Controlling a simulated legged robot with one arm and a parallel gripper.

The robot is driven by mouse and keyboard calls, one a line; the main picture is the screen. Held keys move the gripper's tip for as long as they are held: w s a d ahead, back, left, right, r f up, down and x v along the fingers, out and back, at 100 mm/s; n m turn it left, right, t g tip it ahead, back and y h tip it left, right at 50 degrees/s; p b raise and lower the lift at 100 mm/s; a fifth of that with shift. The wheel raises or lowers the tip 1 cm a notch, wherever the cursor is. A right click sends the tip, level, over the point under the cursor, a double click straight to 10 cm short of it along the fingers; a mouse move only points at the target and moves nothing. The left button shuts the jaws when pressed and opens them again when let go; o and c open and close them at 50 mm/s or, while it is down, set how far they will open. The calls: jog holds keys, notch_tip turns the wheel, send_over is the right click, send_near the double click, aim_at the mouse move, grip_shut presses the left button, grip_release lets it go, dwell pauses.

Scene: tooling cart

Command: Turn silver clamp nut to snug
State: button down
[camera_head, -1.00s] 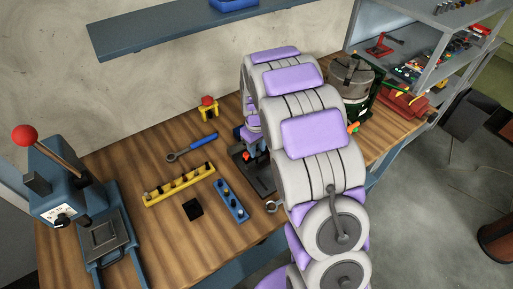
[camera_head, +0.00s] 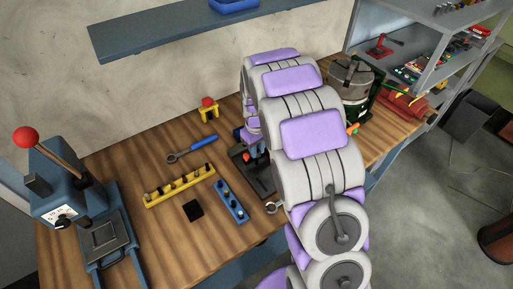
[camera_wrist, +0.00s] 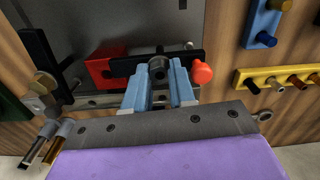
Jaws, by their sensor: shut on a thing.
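The silver clamp nut (camera_wrist: 157,67) is a small dark-grey round piece at the middle of a black bar in the wrist view. The bar has a red-orange knob (camera_wrist: 202,72) at its right end and lies over a red block (camera_wrist: 105,66). My gripper (camera_wrist: 159,78) has its two blue fingers shut on the nut, one finger on each side; the fingers hide part of it. In the head view my arm covers most of the fixture, and only part of its dark base (camera_head: 262,180) shows.
A blue-handled wrench (camera_head: 193,149), a yellow rack (camera_head: 180,186), a blue rack (camera_head: 231,201) and a black block (camera_head: 193,209) lie left of the fixture. A press with a red-knobbed lever (camera_head: 25,136) stands far left. A dark green machine (camera_head: 352,85) stands to the right.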

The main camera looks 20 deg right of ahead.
jog(key=shift+r+m, duration=0.1)
jog(key=shift+m, duration=0.2)
jog(key=m+p, duration=0.2)
jog(key=shift+r+m, duration=0.1)
jog(key=shift+m, duration=0.3)
jog(key=m+p, duration=0.2)
jog(key=shift+m, duration=0.4)
jog(key=m+p, duration=0.3)
jog(key=m, duration=0.3)
jog(key=shift+w, duration=0.1)
jog(key=m+p, duration=0.1)
jog(key=m, duration=0.3)
jog(key=shift+m+p, duration=0.75)
jog(key=shift+m, duration=1.05)
jog(key=c, duration=1.2)
grip_release()
